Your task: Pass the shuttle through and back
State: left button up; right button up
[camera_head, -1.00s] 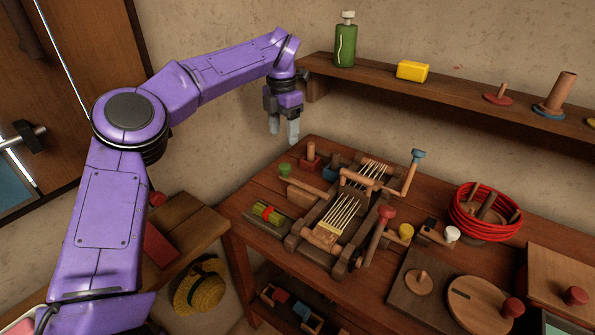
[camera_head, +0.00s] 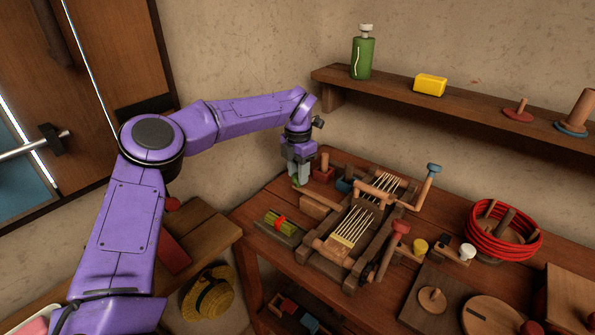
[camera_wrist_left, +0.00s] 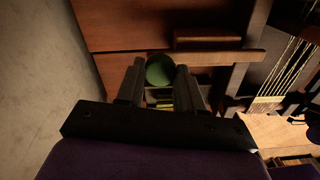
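The small wooden loom (camera_head: 372,262) stands on the table with pale warp threads (camera_head: 352,228) across its frame. A wooden bar (camera_head: 318,208), apparently the shuttle, lies at the loom's left side and has a green knob (camera_head: 296,183) at its left end. My left gripper (camera_head: 297,178) points down at this knob. In the left wrist view the green knob (camera_wrist_left: 159,70) sits between the two fingers, with a narrow gap beside it, so the gripper looks open around it. The bar (camera_wrist_left: 212,58) runs from the knob toward the loom. My right gripper is out of view.
A red block with a peg (camera_head: 324,170) stands close behind the gripper. A red coil (camera_head: 502,240) stands farther right.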

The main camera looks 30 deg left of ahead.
pick_arm(q)
grip_shut()
jog(key=b, duration=0.1)
send_over(325, 199)
jog(key=shift+d, duration=0.1)
jog(key=o, duration=1.1)
grip_release()
jog(key=shift+r, duration=0.1)
notch_tip(325, 199, up, 10)
jog(key=shift+r, duration=0.25)
